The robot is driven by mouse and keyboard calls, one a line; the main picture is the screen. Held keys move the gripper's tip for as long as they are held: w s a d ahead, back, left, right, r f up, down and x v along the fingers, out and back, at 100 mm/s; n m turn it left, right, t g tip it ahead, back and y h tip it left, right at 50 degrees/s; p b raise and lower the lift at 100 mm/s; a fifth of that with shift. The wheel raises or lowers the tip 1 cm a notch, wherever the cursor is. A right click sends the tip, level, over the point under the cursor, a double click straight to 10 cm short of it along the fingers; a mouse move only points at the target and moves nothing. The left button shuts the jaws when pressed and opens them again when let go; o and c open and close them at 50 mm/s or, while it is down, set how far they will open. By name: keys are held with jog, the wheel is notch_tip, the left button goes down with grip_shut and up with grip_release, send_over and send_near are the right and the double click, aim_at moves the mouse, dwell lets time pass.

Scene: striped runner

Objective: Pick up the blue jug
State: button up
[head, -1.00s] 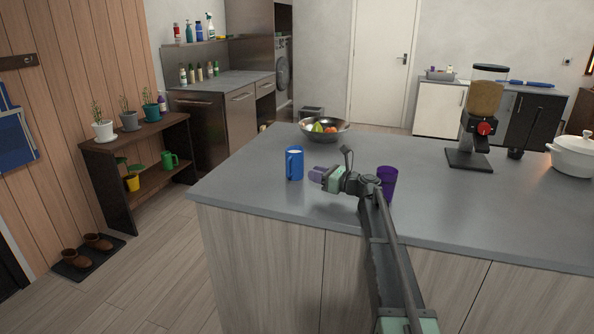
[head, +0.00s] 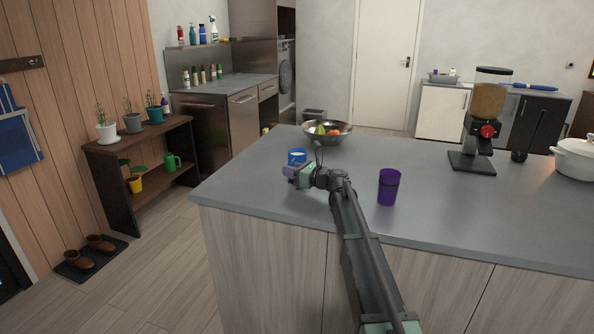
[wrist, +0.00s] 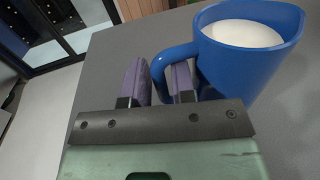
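The blue jug (head: 297,156) stands upright on the grey counter, near its left end. In the wrist view the jug (wrist: 245,65) shows a white filling and its handle (wrist: 172,57) faces my gripper. My gripper (head: 290,172) is at the jug's near side in the head view and hides its lower part. In the wrist view my gripper's two purple fingers (wrist: 160,80) are apart, with the handle between them. Whether both fingers touch the handle is hard to tell.
A purple cup (head: 389,187) stands right of my arm on the counter (head: 440,210). A metal fruit bowl (head: 326,134) is behind the jug. A dispenser (head: 484,125) and a white pot (head: 574,158) are farther right. The counter's left edge is close to the jug.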

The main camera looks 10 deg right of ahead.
grip_shut()
jog(key=shift+r, duration=0.1)
notch_tip(320, 180, up, 20)
jog(key=p, duration=2)
